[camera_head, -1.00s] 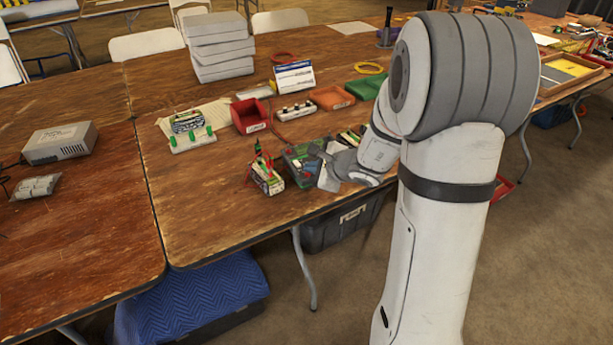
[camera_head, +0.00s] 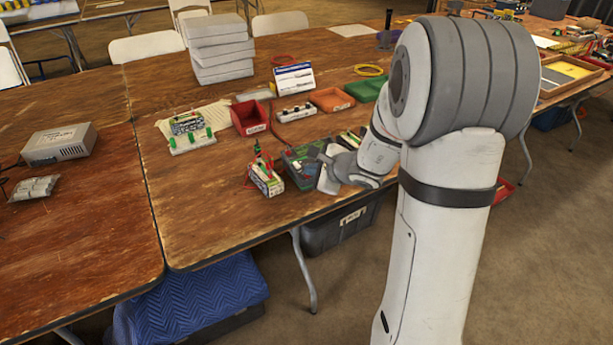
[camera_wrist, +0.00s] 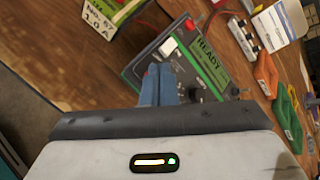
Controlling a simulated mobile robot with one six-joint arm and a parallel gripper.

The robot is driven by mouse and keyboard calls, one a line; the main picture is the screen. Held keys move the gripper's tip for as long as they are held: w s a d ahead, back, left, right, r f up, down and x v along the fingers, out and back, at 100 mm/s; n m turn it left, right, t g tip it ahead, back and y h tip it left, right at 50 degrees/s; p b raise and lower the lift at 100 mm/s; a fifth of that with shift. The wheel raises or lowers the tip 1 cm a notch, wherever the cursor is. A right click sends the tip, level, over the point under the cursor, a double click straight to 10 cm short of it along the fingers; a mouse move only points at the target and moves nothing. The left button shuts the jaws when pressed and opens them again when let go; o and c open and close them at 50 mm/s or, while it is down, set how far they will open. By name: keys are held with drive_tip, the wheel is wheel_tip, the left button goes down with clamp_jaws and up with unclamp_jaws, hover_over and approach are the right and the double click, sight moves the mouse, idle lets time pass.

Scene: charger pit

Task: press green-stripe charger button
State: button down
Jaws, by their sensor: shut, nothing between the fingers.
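The charger (camera_wrist: 145,66) with green edging lies in front of my gripper in the wrist view. Its lit display (camera_wrist: 208,64) reads READY. A white button (camera_wrist: 168,47) sits on its face beside the display, with a dark knob below. My gripper (camera_wrist: 158,72) is shut and empty. Its blue fingertips are over the charger's face, just short of the white button in the picture; I cannot tell whether they touch the face. In the head view the charger (camera_head: 293,166) is on the table's front part, partly hidden by my gripper (camera_head: 321,152).
A battery pack (camera_head: 266,180) with red leads stands close left of the charger. Red (camera_head: 249,117), orange (camera_head: 332,99) and green (camera_head: 365,90) bins and a white socket strip (camera_head: 296,112) lie behind. The wooden table's (camera_head: 215,220) front left is clear.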

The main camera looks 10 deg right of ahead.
drive_tip(key=shift+f, duration=0.15)
idle(0.4)
drive_tip(key=shift+s+r, duration=0.1)
drive_tip(key=shift+r, duration=0.65)
drive_tip(key=shift+p, duration=0.3)
drive_tip(key=r+p, duration=0.2)
drive_tip(key=r, duration=0.1)
drive_tip(key=s+r+p, duration=0.1)
drive_tip(key=r, duration=0.1)
drive_tip(key=shift+d, duration=0.15)
idle(0.3)
